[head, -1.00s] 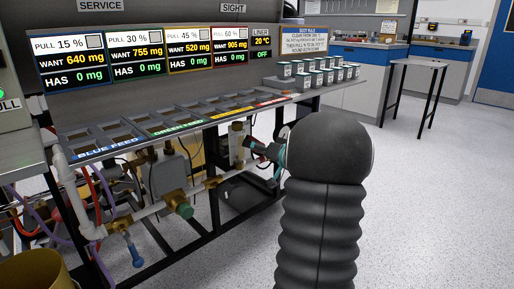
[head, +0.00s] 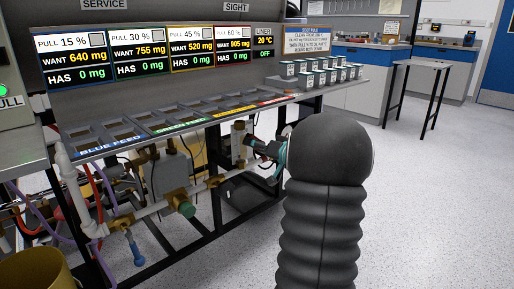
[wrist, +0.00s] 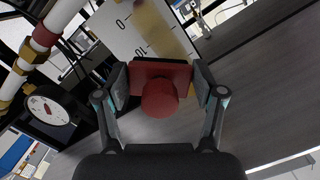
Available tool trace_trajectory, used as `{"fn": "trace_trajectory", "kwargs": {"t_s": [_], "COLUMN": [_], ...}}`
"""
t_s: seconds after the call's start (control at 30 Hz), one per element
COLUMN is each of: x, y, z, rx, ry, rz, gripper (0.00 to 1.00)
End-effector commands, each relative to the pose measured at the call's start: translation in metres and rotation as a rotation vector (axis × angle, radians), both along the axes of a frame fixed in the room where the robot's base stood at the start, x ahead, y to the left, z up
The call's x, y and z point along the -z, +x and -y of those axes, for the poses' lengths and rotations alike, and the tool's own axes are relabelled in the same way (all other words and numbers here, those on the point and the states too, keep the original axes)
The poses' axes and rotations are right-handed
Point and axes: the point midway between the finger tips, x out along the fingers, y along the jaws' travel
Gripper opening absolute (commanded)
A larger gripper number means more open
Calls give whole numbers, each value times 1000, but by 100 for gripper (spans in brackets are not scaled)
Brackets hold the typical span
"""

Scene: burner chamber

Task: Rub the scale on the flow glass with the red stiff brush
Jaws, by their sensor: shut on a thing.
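The flow glass (head: 238,145) is an upright tube under the feed trays in the head view, with brass fittings at its ends. In the wrist view the tan-stained glass (wrist: 162,28) lies along a white scale plate (wrist: 125,27) marked 0 and 10. My gripper (wrist: 160,82) is shut on the red brush (wrist: 160,95), whose block and round knob show between the fingers. The bristles are hidden behind the block. In the head view my gripper (head: 262,150) is just right of the flow glass. I cannot tell whether the brush touches the glass.
A round dial gauge (wrist: 50,108) and a white pipe with brass fittings (wrist: 45,38) are left of the gripper in the wrist view. Pipes and a green-capped valve (head: 186,208) fill the space under the trays. Several small containers (head: 320,72) stand on the shelf.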

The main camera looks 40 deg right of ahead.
Motion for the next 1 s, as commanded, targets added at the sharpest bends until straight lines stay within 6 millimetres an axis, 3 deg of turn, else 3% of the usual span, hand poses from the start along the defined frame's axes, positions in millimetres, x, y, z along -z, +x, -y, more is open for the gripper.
{"fn": "trace_trajectory", "kwargs": {"t_s": [0.63, 1.0], "x": [0, 2], "y": [9, 6], "z": [-2, -24], "rx": [0, 0], "ry": [-1, -2], "rz": [1, 2], "gripper": [41, 41]}}
